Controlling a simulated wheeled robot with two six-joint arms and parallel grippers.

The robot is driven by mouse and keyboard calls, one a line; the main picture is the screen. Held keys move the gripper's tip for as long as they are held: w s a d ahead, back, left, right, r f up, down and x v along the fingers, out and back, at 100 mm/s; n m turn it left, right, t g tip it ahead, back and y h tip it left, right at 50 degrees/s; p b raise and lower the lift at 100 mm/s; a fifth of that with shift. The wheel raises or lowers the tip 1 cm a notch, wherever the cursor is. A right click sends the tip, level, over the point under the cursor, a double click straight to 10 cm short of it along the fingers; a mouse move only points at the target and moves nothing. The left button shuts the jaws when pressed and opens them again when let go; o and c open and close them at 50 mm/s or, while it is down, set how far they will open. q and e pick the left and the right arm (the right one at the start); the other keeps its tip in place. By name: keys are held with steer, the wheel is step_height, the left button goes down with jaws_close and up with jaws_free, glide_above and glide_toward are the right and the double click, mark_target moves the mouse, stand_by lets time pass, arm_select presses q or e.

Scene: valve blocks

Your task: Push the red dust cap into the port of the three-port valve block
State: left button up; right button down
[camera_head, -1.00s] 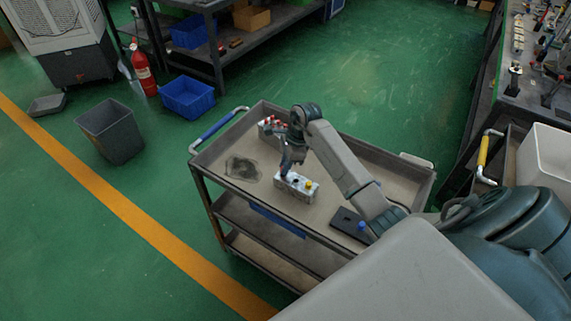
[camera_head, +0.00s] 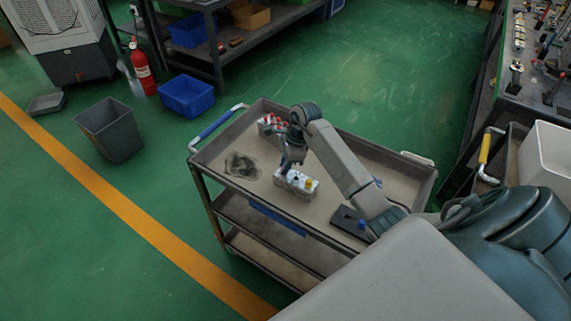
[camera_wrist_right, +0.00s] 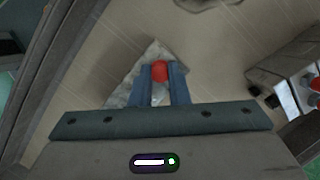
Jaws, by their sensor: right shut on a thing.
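My right gripper (camera_head: 285,168) points down at the left end of this block. In the right wrist view my right gripper (camera_wrist_right: 162,82) is shut on the red dust cap (camera_wrist_right: 160,71). A grey block surface (camera_wrist_right: 122,84) lies beneath the cap there. The port is hidden by the cap and fingers, so I cannot tell whether the cap is seated. My left gripper is not in view.
A second block with red caps (camera_head: 267,125) stands farther back on the cart (camera_head: 330,165); in the wrist view a block with red parts (camera_wrist_right: 306,88) shows at the right. A dark tray (camera_head: 345,218) lies at the cart's front right.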

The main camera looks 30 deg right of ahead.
steer(key=shift+f, duration=0.15)
steer(key=c, duration=1.3)
jaws_free()
steer(key=b+v, duration=0.3)
steer(key=v, duration=0.7)
steer(key=shift+r, duration=0.35)
steer(key=shift+s, duration=0.15)
